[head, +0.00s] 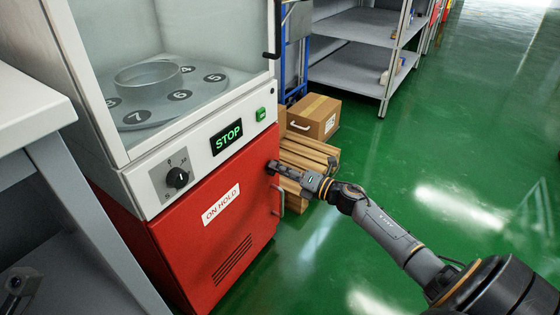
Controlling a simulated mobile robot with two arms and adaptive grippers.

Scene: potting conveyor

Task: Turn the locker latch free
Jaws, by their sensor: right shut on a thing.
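The red locker (215,232) is the lower part of the white machine and carries a label reading "ON HOLD". Its door looks closed, with a metal handle (281,203) at the right edge. My right gripper (274,167) is at the upper right corner of the locker front, shut on what seems to be the latch. The gripper covers most of the latch, so its turn angle cannot be told. My left gripper is not clearly in view; only a dark part of my left arm shows at the bottom left.
Above the locker are a black dial (177,178), a STOP display (227,138) and a green button (260,114). A cardboard box (314,116) on stacked wood (308,152) stands just behind the gripper. A grey shelf (365,70) is farther back. Green floor at right is clear.

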